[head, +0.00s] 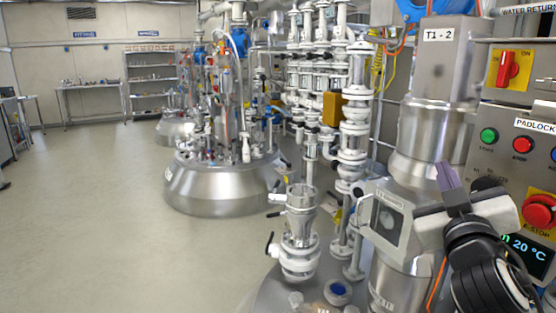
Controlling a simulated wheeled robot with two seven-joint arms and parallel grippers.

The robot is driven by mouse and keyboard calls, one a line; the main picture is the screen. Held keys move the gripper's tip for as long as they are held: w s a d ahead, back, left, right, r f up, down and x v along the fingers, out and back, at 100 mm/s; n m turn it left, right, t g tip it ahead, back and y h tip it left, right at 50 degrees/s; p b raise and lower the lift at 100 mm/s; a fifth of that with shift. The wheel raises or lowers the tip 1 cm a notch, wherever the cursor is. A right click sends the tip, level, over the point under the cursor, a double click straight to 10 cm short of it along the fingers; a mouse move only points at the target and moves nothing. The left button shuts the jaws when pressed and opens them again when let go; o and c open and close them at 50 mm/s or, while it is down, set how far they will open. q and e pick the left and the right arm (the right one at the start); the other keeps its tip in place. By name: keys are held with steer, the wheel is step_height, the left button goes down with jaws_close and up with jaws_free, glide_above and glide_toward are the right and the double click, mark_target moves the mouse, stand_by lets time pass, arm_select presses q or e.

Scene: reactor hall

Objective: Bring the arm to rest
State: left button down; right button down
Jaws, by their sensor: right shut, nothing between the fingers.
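My right gripper (449,177) is at the lower right in the head view. Its purple-grey fingers are shut and empty and point up. Its pale body and black wrist come in from the bottom right corner. It shows in front of a steel column marked T1 - 2 (437,70) and left of the control panel (510,130). I cannot tell whether it touches either. My left gripper is not in view.
The panel carries a red rotary switch (508,69), a green button (488,135) and a red emergency stop (539,212). White valves and pipes (355,110) crowd the middle. A steel reactor (215,188) stands behind. Open floor (90,210) lies left.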

steer(key=s+a+f+n+g+y+p, duration=0.1)
steer(key=s+a+f+g+y, duration=0.3)
steer(key=f, duration=1.1)
steer(key=s+a+f+n+g+y, duration=0.1)
steer(key=a+f+n+y, duration=0.3)
steer(key=f, duration=1.2)
steer(key=s+a+f+m+g, duration=0.2)
steer(key=s+a+f, duration=0.2)
steer(key=s+f, duration=0.6)
steer(key=s+a+f+m+g+y, duration=0.1)
steer(key=s+a+f+m+g, duration=0.1)
steer(key=s+a+f, duration=0.3)
steer(key=s+f+g, duration=0.1)
steer(key=s+f, duration=0.3)
steer(key=s, duration=0.3)
steer(key=shift+f+m+y+p, duration=0.3)
steer(key=shift+f+p, duration=0.1)
steer(key=shift+s, duration=0.1)
